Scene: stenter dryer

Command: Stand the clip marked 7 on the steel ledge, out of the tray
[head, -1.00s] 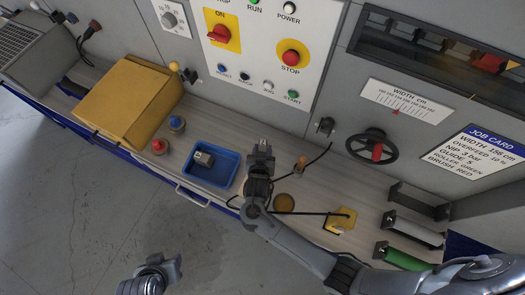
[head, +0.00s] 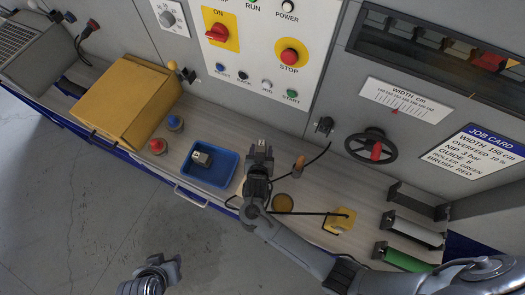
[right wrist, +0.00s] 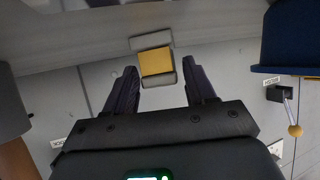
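The blue tray (head: 229,178) sits on the ledge with one small pale-and-dark clip (head: 201,157) in it; I cannot read a mark on it. In the right wrist view a clip with a yellow face and grey ends (right wrist: 156,61) shows just beyond my right gripper (right wrist: 161,68). Its fingers are apart, and a gap shows beside the clip. In the head view my right gripper (head: 259,152) is over the ledge (head: 330,185), right of the tray. My left gripper (head: 165,266) is low at the bottom left, away from the ledge; its fingers are unclear.
A yellow box (head: 125,95) and red (head: 157,146) and blue (head: 175,123) knobbed items stand left of the tray. A wooden handle (head: 299,162), a round brown disc (head: 283,202) and a yellow item (head: 340,220) lie to the right. A handwheel (head: 371,147) juts from the panel.

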